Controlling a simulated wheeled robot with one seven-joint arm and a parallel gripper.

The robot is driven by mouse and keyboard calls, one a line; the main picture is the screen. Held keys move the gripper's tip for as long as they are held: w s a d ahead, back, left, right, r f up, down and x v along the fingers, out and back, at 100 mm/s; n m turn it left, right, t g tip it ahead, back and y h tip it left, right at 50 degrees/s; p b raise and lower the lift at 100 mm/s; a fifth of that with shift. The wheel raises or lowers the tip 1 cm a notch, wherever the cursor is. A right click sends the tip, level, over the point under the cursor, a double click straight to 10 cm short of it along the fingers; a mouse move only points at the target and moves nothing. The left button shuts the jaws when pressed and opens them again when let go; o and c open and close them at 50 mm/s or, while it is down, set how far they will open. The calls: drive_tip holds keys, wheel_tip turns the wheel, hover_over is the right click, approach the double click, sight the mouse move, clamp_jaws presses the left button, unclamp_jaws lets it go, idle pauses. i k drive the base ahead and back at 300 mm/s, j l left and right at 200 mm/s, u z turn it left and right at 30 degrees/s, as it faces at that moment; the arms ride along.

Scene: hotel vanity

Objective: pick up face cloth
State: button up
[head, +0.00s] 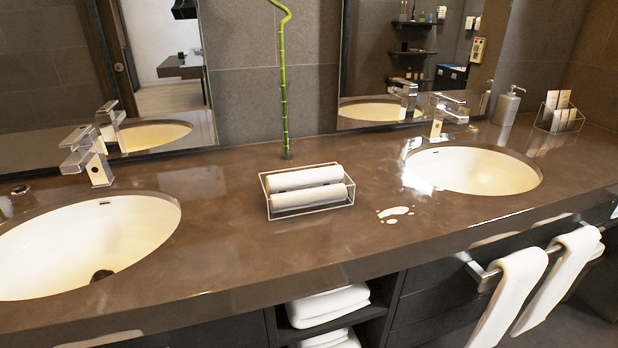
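Two rolled white face cloths lie side by side in a clear, open box (273,213) on the brown counter, between the two sinks. The rear roll (304,177) sits slightly higher in the picture than the front roll (308,197). The box walls are thin and see-through, and both rolls show above or through them. My gripper is not in view.
Left sink (120,225) and right sink (470,170) flank the box, with faucets behind. A bamboo stalk (284,100) stands behind it. Hanging towels (515,290) and folded towels (327,303) are below the counter's front edge.

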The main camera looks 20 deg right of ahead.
sight(295, 180)
drive_tip(key=i+l+u, duration=0.15)
drive_tip(key=l+u, duration=0.2)
drive_tip(key=l, duration=1.05)
drive_tip(key=l+u, duration=0.3)
drive_tip(key=l, duration=1.15)
